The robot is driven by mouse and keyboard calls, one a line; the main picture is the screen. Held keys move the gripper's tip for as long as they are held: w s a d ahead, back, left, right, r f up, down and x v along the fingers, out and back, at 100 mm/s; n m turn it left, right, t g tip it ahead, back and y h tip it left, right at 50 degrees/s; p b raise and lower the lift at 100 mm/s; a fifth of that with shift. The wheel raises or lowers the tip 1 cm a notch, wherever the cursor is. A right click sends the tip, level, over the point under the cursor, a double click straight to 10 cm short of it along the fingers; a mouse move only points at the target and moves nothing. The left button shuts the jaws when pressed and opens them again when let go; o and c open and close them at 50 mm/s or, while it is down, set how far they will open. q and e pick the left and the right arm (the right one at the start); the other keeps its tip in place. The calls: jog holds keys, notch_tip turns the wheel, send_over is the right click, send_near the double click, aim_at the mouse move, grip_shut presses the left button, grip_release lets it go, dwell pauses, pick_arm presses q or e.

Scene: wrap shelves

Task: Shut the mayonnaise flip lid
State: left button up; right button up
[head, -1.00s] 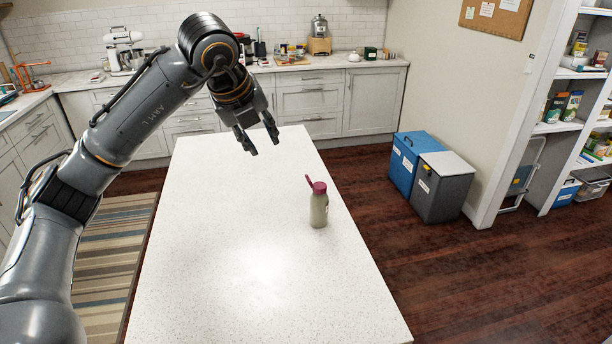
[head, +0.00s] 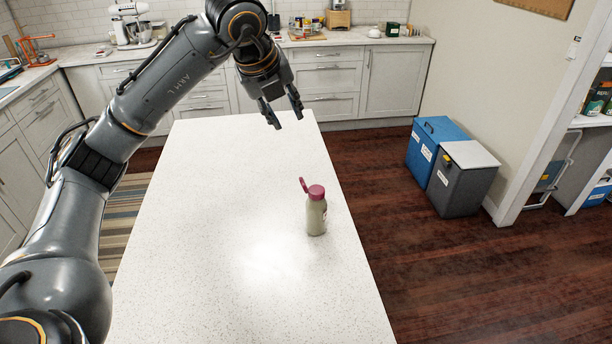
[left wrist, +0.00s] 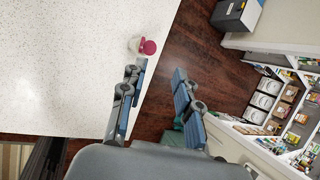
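The mayonnaise bottle (head: 316,217) stands upright on the white table, near its right edge. It has a pale body and a dark pink cap. Its flip lid (head: 304,185) stands up and open on the left side of the cap. In the left wrist view the bottle's cap (left wrist: 148,47) shows just beyond one fingertip. My left gripper (head: 283,111) is above the table's far end, behind and above the bottle, apart from it. Its two fingers are spread and empty, also in the left wrist view (left wrist: 158,82). My right gripper is not in view.
The white table (head: 210,200) is otherwise clear. A blue bin (head: 428,142) and a grey bin (head: 460,185) stand on the floor to the right. Shelves (head: 590,122) stand at the far right, and counters (head: 395,75) line the back wall.

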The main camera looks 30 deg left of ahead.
pick_arm(q)
notch_tip(320, 180, down, 4)
jog(key=s+b, duration=0.2)
jog(key=b, duration=0.7)
send_near(300, 178)
jog(key=p+x, duration=0.3)
jog(key=x, duration=0.5)
jog(key=shift+w+f+p, duration=0.15)
jog(key=shift+f+p, duration=0.15)
jog(key=shift+p, duration=0.05)
jog(key=shift+x, duration=0.8)
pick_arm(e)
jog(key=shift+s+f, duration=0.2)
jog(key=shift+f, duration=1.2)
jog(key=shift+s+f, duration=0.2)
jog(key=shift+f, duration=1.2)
pick_arm(q)
grip_shut()
